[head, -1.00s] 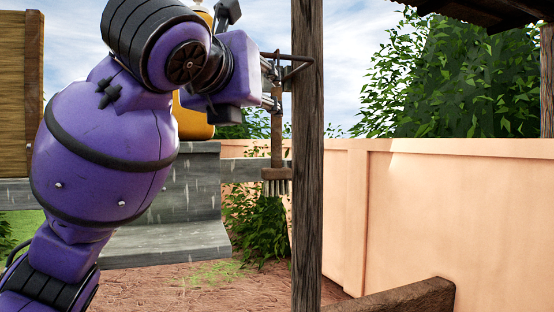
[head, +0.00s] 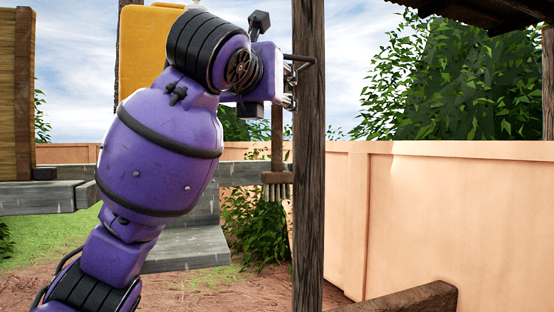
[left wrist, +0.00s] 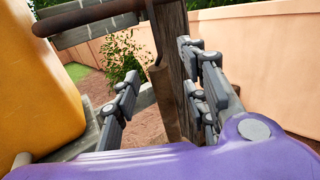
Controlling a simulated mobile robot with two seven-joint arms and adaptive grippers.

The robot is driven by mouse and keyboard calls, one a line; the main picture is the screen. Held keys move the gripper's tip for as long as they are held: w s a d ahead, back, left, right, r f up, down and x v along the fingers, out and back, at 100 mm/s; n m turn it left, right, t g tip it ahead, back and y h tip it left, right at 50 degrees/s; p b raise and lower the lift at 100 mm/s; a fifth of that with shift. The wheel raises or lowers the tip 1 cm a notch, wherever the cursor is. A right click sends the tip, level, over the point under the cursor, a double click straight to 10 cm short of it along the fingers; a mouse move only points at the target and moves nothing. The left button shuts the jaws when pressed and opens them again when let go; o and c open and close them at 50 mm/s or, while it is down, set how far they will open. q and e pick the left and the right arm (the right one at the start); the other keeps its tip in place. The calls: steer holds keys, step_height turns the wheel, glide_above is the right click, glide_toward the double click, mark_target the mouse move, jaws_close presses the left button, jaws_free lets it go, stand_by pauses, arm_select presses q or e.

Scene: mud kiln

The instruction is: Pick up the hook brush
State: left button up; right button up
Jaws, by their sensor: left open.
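The hook brush (head: 277,145) hangs upright beside a wooden post, below a dark metal hook (head: 301,59). Its brown handle runs down to a bristled head (head: 276,180). My left gripper (head: 290,88) is level with the upper handle, close to the post; its wrist hides the brush's top. In the left wrist view the open fingers (left wrist: 163,72) are spread to either side of a brown strip that looks like the brush handle (left wrist: 162,100). I cannot tell whether a finger touches it. My right gripper is in neither view.
A yellow-orange container (head: 143,45) stands left of my arm and is close in the left wrist view (left wrist: 38,85). A peach wall (head: 420,210) runs along the right. A wooden beam (head: 405,299) lies low at right.

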arm_select(q)
jaws_close()
steer(key=shift+r, duration=0.1)
